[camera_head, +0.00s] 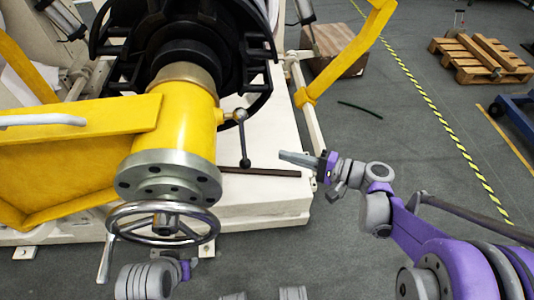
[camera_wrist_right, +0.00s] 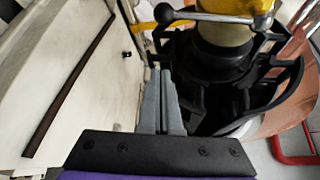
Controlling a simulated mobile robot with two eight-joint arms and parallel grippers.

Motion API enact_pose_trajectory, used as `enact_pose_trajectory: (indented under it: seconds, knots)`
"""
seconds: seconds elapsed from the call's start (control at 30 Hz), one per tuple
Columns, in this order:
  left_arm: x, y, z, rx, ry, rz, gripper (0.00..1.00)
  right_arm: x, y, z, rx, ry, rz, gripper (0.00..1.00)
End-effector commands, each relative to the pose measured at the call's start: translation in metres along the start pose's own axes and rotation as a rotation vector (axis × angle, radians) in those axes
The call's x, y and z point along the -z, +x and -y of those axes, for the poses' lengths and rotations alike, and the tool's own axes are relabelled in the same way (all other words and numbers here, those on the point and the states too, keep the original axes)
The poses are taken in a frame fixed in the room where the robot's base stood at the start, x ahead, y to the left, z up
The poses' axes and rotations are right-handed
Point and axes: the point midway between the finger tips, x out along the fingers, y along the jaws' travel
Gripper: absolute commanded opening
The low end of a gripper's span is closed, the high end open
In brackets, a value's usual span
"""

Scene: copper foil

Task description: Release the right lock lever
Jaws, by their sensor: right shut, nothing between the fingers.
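The right lock lever (camera_head: 243,140) is a dark rod with ball ends on the right side of the yellow hub. It hangs nearly upright, its lower ball near the white base. In the right wrist view the lever (camera_wrist_right: 212,17) crosses the top as a metal bar with a ball at each end. My right gripper (camera_head: 283,156) is shut and empty, a little to the right of the lever and apart from it. Its closed fingers (camera_wrist_right: 160,78) point toward the lever in the wrist view. My left arm shows below the handwheel; its fingers cannot be made out.
The yellow hub (camera_head: 185,120) ends in a grey flange (camera_head: 168,180) above a chrome handwheel (camera_head: 163,209). A black reel (camera_head: 258,50) stands behind. A white base (camera_head: 265,200) with a dark strip lies below. Open floor (camera_head: 400,150) is to the right.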

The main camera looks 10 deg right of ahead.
Motion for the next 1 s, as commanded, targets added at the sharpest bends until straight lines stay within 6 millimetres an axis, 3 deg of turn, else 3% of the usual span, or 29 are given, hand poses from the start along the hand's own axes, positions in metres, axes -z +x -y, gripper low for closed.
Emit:
enact_pose_trajectory:
  seconds: [0.47, 0.7, 1.0]
  knots:
    - [-0.005, 0.019, 0.0, 0.0, 0.0, 0.006, 0.41, -0.002, 0.096, -0.002, 0.0, 0.0, 0.005, 0.0]
    - [-0.006, 0.021, 0.0, 0.0, 0.0, 0.007, 0.41, -0.031, 0.081, 0.0, 0.0, 0.0, 0.001, 0.0]
    - [-0.006, 0.021, 0.0, 0.0, 0.0, 0.007, 0.41, -0.038, 0.078, 0.0, 0.0, 0.0, 0.001, 0.0]
